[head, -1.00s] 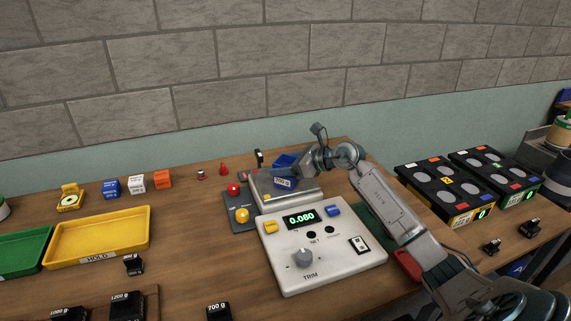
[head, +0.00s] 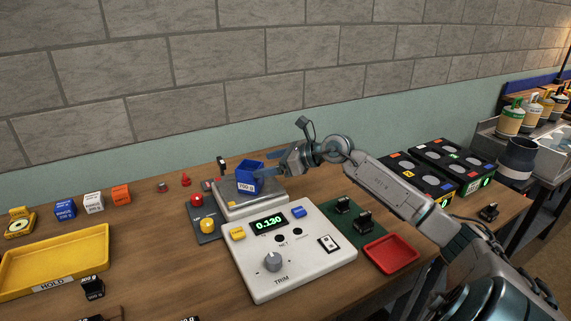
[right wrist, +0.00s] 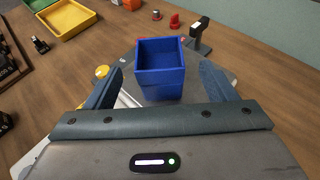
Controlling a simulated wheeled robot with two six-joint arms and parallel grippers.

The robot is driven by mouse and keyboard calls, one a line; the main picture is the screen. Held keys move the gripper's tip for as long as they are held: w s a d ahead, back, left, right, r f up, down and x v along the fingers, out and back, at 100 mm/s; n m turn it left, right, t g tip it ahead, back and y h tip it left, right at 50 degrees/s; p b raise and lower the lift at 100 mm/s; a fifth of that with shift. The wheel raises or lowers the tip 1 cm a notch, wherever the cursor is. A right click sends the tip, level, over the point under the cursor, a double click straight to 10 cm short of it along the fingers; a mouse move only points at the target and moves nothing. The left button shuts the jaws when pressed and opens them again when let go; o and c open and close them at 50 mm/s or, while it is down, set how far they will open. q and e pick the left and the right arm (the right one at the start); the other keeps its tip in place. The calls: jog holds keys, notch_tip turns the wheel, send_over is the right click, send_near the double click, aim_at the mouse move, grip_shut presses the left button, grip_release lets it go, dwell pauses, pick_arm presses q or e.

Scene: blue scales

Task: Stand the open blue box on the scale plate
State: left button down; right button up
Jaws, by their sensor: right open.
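The open blue box (head: 247,184) stands upright on the scale plate (head: 267,190), with a label on its front; it also shows in the right wrist view (right wrist: 160,72), where it looks empty. My right gripper (head: 267,170) is open at the box's right side in the head view. In the right wrist view its fingers (right wrist: 162,86) are spread to either side of the box, with gaps between them and its walls. The scale's console (head: 292,255) stands in front of the plate and its display (head: 269,223) reads 0.130. My left gripper is not in view.
A red button and a yellow button (head: 208,226) sit left of the plate. A red tray (head: 390,252) and black weights on a green mat lie right of the console. A yellow tray (head: 60,260) and several coloured cubes are at the left.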

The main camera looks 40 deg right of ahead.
jog(key=b+v, duration=0.2)
jog(key=v, duration=0.2)
jog(key=shift+s+d+r, duration=0.15)
jog(key=shift+s, duration=0.2)
dwell(0.8)
dwell(0.8)
dwell(0.7)
